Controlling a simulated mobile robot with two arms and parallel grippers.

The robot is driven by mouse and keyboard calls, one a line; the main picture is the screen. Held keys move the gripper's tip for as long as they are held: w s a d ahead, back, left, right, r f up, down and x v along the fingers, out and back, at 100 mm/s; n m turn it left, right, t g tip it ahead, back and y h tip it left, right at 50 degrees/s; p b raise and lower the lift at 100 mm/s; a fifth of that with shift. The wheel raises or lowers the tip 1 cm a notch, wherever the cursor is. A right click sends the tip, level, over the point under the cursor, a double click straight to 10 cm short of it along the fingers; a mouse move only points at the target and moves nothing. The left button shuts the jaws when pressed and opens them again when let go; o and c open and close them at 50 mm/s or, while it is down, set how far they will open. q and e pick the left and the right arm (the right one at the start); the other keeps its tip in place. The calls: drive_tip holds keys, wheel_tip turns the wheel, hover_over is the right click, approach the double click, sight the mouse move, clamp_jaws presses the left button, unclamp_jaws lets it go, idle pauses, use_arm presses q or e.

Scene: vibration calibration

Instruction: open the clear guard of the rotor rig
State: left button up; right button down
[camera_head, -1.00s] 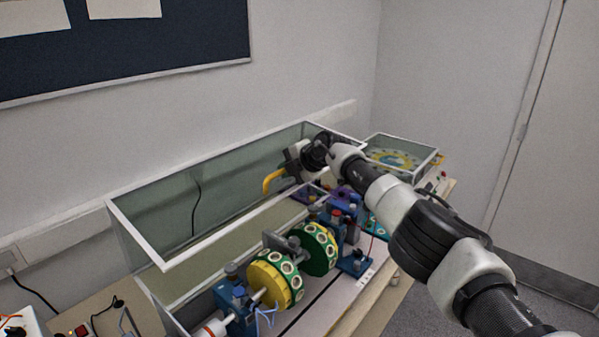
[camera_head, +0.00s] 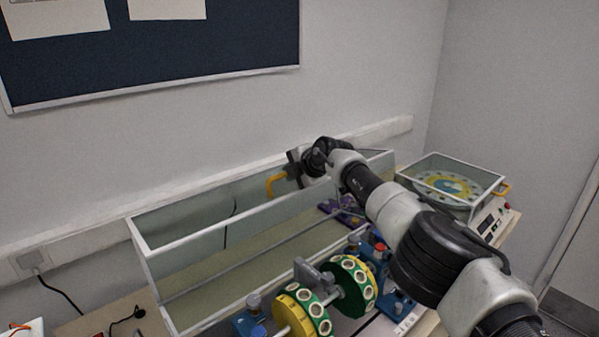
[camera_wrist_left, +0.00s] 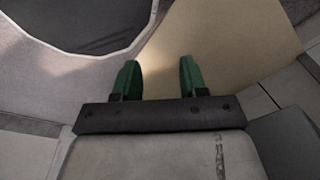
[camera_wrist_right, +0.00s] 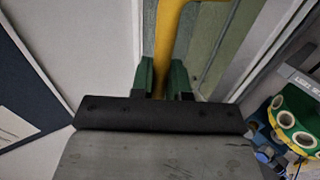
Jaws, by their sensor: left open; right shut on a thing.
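The clear guard (camera_head: 180,222) is a long see-through box with a white frame, swung up and tilted back toward the wall behind the rotor. Its yellow handle (camera_head: 272,187) shows at the guard's raised edge. My right gripper (camera_head: 290,172) is at the handle; in the right wrist view it is shut on the yellow handle (camera_wrist_right: 168,35). The rotor (camera_head: 352,285), with green and yellow discs, is exposed in front of the guard, its lower part cut off by the picture edge. My left gripper (camera_wrist_left: 158,78) is open and empty, seen only in its wrist view.
A smaller clear-covered unit (camera_head: 448,183) with a yellow and blue disc and its own yellow handle stands to the right. The wall with a dark board (camera_head: 150,50) is close behind the guard. Blue supports (camera_head: 250,318) flank the rotor.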

drive_tip(key=shift+f, duration=0.15)
drive_tip(key=c, duration=1.1)
unclamp_jaws()
drive_tip(key=shift+s+d+r+b, duration=0.2)
drive_tip(key=shift+d+r+b, duration=0.15)
drive_tip(key=shift+r, duration=0.25)
drive_tip(key=shift+s+d+r, duration=0.2)
drive_tip(key=shift+s+d, duration=0.1)
drive_tip(key=shift+s, duration=0.25)
drive_tip(key=shift+b+v, duration=2.3)
drive_tip(key=shift+v, duration=1.85)
drive_tip(key=shift+a, duration=0.15)
